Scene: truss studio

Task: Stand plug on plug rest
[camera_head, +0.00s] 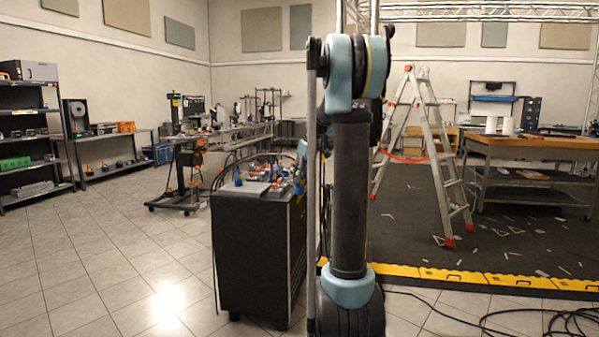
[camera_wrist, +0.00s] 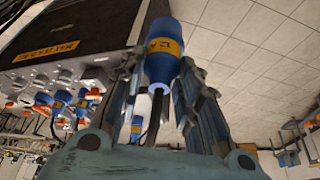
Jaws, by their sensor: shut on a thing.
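A blue plug (camera_wrist: 162,66) with an orange band and a pale ring at its near end is in the wrist view. My gripper (camera_wrist: 160,76) has its two dark fingers on either side of the plug and is shut on it. In the head view my arm's dark link covers the middle of the picture, and the held plug cannot be made out clearly there. I cannot tell which part is the plug rest.
A dark wheeled cabinet (camera_head: 255,250) has several blue and orange connectors and cables on top. In the wrist view a connector panel (camera_wrist: 75,72) lies at left. A stepladder (camera_head: 432,150) and workbench (camera_head: 530,150) stand right. Tiled floor at left is clear; cables lie lower right.

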